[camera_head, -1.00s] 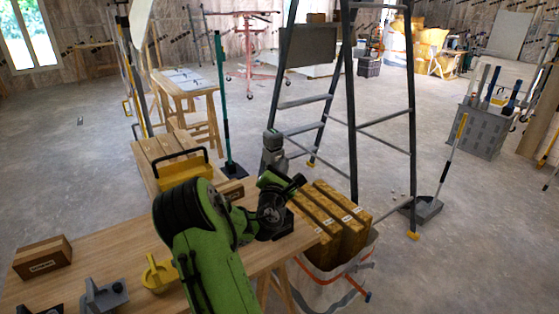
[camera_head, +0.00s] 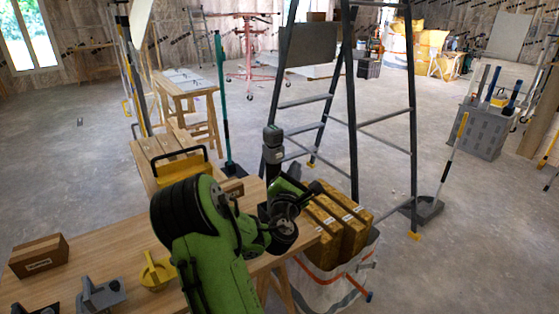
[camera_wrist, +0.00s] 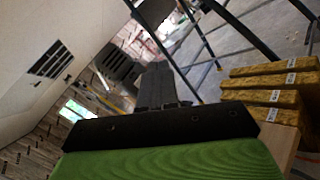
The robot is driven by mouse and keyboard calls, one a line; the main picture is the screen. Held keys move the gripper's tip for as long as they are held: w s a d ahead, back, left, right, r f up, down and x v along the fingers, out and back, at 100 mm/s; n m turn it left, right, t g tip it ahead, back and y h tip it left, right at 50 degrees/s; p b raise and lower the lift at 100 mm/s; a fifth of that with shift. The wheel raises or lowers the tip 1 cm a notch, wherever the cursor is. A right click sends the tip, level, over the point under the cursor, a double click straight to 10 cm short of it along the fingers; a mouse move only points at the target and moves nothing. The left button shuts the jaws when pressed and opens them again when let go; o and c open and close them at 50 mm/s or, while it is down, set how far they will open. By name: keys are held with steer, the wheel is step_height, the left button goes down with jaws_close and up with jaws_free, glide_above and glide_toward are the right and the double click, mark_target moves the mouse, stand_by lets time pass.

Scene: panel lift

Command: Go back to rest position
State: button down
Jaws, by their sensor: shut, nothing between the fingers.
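My gripper (camera_wrist: 158,72) shows as a dark block in the middle of the wrist view, shut with nothing between its fingers. In the head view my green and black arm is folded over the wooden workbench (camera_head: 110,245). Its outer end stands up near the bench's right end, in front of the stepladder. The fingertips cannot be made out there. No task object is in the gripper.
Yellow insulation packs (camera_head: 345,240) in a white bag are close right of my arm. A stepladder (camera_head: 352,130) stands behind. On the bench are a cardboard box (camera_head: 38,256), a yellow clamp-like tool (camera_head: 156,271) and grey pieces. Open floor lies to the left.

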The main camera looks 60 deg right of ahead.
steer(key=shift+s+a, duration=0.35)
steer(key=shift+s, duration=0.35)
